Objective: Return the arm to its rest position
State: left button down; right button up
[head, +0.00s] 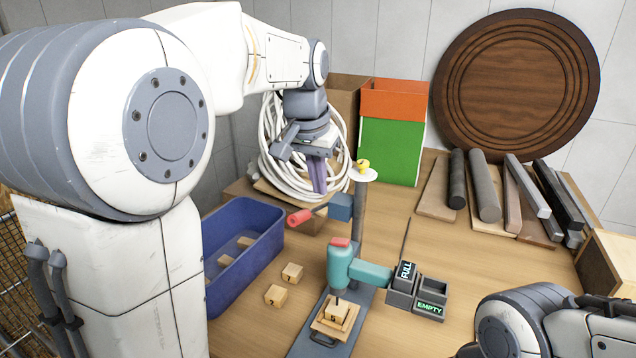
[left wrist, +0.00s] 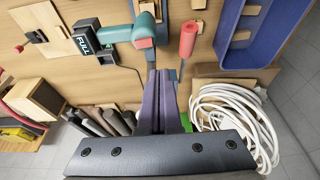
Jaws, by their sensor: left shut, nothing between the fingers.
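My left gripper (head: 318,186) is shut and empty. It hangs fingers down at the back of the table, in front of the white coiled hose (head: 268,165), whose middle it partly hides. I cannot tell whether it touches the hose. In the left wrist view its two dark purple fingers (left wrist: 158,85) lie side by side with nothing between them, and the hose (left wrist: 252,112) lies to their right, apart from them in the picture. My right arm shows only as a link at the lower right of the head view; its gripper is out of view.
A stand with a red-handled lever (head: 300,217) is close to the left gripper. A blue bin (head: 240,262), a teal press (head: 340,265), wooden blocks (head: 292,272), a green-and-orange box (head: 390,150) and dark bars (head: 487,190) surround it. Bare tabletop shows at middle right.

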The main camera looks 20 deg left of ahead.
pick_arm(q)
jog(key=shift+s+r, duration=0.15)
jog(key=shift+r, duration=0.25)
jog(key=s+d+f+m+g+h+b, duration=0.1)
jog(key=s+d+f+m+b, duration=0.4)
jog(key=s+d+f, duration=1.1)
jog(key=s+f+g, duration=0.1)
jog(key=s, duration=0.1)
jog(key=shift+s+d+f+g+b, duration=0.3)
jog(key=shift+d+f, duration=0.1)
jog(key=c, duration=1.3)
grip_release()
jog(key=s+f+m+b, duration=0.1)
jog(key=s+f, duration=0.4)
jog(key=s, duration=0.2)
jog(key=shift+d+m+g, duration=0.2)
jog(key=shift+m+g, duration=0.2)
jog(key=o, duration=0.5)
jog(key=shift+s+f, duration=0.2)
jog(key=shift+s, duration=0.15)
